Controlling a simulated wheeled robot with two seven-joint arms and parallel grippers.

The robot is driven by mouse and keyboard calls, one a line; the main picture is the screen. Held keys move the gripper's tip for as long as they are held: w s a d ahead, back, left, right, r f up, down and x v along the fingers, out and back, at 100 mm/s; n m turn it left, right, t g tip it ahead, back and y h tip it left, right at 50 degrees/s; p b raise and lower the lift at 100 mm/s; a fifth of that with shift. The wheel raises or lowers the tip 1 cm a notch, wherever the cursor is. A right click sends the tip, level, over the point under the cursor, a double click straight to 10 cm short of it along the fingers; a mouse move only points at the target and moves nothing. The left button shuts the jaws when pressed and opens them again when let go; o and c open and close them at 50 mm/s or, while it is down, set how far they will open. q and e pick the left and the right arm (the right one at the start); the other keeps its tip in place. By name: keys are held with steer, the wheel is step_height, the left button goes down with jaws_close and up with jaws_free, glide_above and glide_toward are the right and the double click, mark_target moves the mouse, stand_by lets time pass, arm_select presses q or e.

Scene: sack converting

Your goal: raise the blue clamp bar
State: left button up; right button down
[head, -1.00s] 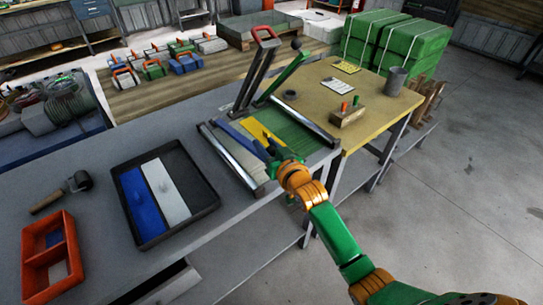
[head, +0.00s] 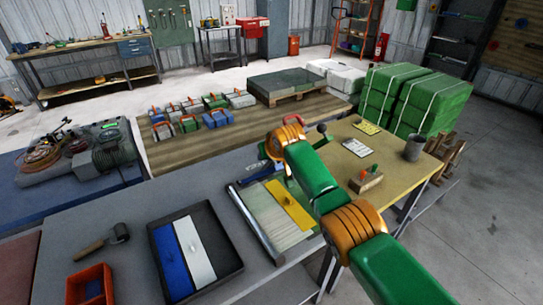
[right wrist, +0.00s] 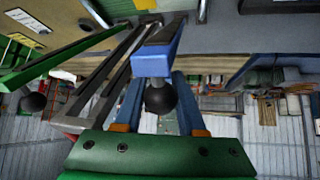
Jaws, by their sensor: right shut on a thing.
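The blue clamp bar (right wrist: 154,62) shows close up in the right wrist view, with a black ball knob (right wrist: 160,98) at its end. My right gripper (right wrist: 160,86) has its two blue fingers on either side of the knob and is shut on it. In the head view the bar (head: 259,173) shows as a short dark blue piece left of my orange wrist, raised off the press bed (head: 262,222). My arm hides its knob end and most of the gripper there. A yellow bar (head: 290,206) lies flat on the bed. My left gripper is out of view.
A green bar (right wrist: 55,58) with its own black knob (right wrist: 35,102) stands raised beside the blue one, near a red handle (head: 292,119). A black tray (head: 216,230) with blue and white strips lies left of the press. A wooden block (head: 366,180) sits on the yellow table right.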

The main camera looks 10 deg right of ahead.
steer(key=shift+w+a+r, duration=0.1)
steer(key=shift+w+r, duration=0.15)
steer(key=c, duration=0.5)
jaws_free()
steer(key=shift+f, duration=0.1)
steer(key=shift+s+r+b, duration=0.4)
steer(key=shift+r+b, duration=0.05)
steer(key=shift+b, duration=0.05)
steer(key=b+v, duration=0.2)
steer(key=v, duration=0.3)
steer(key=shift+s+r, duration=0.25)
steer(key=shift+r, duration=0.1)
